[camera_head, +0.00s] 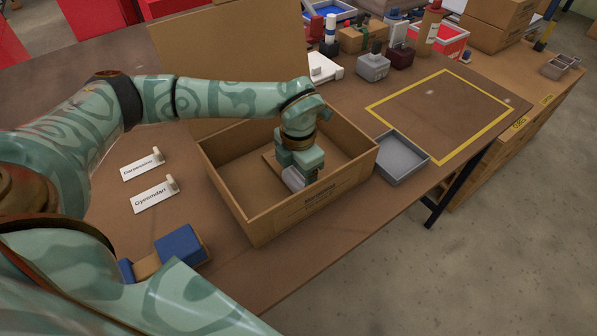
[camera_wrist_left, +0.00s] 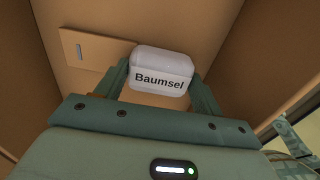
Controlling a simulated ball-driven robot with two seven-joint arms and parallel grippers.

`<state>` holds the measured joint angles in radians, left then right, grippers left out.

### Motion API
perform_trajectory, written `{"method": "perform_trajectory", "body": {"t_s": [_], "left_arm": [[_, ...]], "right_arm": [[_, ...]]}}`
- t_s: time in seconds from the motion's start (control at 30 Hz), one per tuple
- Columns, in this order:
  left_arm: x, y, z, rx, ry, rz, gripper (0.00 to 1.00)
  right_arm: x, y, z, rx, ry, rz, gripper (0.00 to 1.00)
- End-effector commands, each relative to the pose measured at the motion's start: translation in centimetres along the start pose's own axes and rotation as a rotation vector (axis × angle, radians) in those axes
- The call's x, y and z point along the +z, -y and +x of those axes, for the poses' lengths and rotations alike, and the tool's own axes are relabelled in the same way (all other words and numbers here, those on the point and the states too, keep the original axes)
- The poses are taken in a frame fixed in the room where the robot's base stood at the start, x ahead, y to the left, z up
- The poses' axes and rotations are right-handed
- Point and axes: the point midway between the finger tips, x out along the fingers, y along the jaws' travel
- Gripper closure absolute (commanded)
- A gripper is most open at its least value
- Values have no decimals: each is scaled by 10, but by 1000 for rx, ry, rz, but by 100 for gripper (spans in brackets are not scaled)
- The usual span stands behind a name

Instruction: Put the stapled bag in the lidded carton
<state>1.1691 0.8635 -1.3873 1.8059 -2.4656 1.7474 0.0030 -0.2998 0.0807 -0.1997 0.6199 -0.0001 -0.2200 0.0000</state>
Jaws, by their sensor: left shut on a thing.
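The lidded carton (camera_head: 225,195) stands on the table, and its lid (camera_head: 235,55) appears raised upright at the back. My left gripper (camera_head: 295,176) reaches down inside the carton and is shut on a pale grey, rounded bag (camera_head: 292,181). In the left wrist view the bag (camera_wrist_left: 160,72) sits between the fingers and bears a "Baumsel" label. A flat brown piece (camera_wrist_left: 95,50) with a small metal strip shows beside and behind it; I cannot tell if they are joined. Whether the bag touches the carton floor is unclear. My right gripper is not in view.
A grey tray (camera_head: 402,158) stands right of the carton, before a yellow-outlined area (camera_head: 445,110) that is clear. Two name cards (camera_head: 155,195) stand at left. A blue block (camera_head: 180,243) lies near the front edge. Boxes and bottles crowd the back.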

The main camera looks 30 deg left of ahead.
Motion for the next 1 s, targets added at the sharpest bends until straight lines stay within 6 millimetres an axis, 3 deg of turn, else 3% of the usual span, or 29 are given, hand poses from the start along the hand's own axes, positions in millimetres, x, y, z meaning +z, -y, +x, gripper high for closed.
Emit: {"method": "perform_trajectory", "body": {"t_s": [0.1, 0.13, 0.2, 0.57, 1.0], "left_arm": [[0, 0, 2, 0, 0, 0, 67], [0, 0, 3, 0, -1, 0, 30], [0, 0, 3, 0, -1, 0, 10], [0, 0, -4, 1, 2, 1, 10], [0, 0, -98, 2, 5, 1, 10]], "right_arm": [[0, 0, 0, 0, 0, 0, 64], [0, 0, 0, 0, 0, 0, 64], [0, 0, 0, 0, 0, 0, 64], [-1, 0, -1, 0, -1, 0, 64], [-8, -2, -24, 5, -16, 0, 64]]}}
